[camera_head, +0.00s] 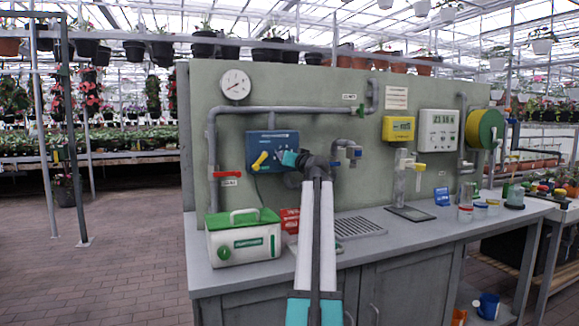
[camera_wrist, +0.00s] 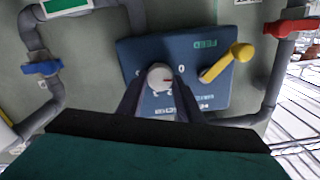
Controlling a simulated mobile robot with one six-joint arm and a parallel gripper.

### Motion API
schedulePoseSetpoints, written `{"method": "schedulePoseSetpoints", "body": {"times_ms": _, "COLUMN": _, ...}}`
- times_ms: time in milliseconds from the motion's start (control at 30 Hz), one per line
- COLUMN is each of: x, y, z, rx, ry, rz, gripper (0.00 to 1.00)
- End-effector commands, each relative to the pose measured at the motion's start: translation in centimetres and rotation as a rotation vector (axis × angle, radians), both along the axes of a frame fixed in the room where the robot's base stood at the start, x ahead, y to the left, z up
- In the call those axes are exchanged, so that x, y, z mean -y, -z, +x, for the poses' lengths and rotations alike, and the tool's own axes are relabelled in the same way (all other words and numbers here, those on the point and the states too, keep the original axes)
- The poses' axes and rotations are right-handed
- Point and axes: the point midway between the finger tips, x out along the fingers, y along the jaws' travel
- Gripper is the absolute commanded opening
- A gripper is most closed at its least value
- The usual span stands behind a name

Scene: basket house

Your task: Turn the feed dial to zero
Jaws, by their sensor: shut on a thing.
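The blue feed panel (camera_head: 285,139) is on the grey-green wall above the bench; it also shows in the wrist view (camera_wrist: 215,92). The feed dial (camera_wrist: 159,75) is a pale round knob with a small red mark, which points to the right in the wrist view. A 0 is printed close to its upper right, and other figures lie below. My gripper (camera_wrist: 160,94) is shut on the dial, one dark finger on each side. In the head view my gripper (camera_head: 297,160) reaches the panel's lower right and hides the dial.
A yellow lever (camera_head: 260,161) sits on the panel beside the dial. A red valve handle (camera_head: 227,174) and a blue valve handle (camera_head: 354,152) are on pipes to either side. A green-lidded white box (camera_head: 243,240) stands on the bench below, left of my arm.

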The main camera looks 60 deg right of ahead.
Motion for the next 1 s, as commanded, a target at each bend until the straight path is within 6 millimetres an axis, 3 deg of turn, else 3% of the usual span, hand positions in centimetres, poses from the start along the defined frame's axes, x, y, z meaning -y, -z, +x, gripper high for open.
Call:
{"method": "schedulePoseSetpoints", "body": {"times_ms": 33, "x": 0.05, "y": 0.96, "z": 0.06, "rx": -0.027, "ry": -0.003, "rz": -0.022, "gripper": 0.10}}
{"method": "schedulePoseSetpoints", "body": {"times_ms": 400, "x": 0.07, "y": 0.78, "z": -0.02, "rx": -0.154, "ry": -0.003, "rz": -0.190, "gripper": 0.10}}
{"method": "schedulePoseSetpoints", "body": {"times_ms": 1000, "x": 0.10, "y": 0.63, "z": -0.08, "rx": -0.188, "ry": -0.002, "rz": -0.234, "gripper": 0.10}}
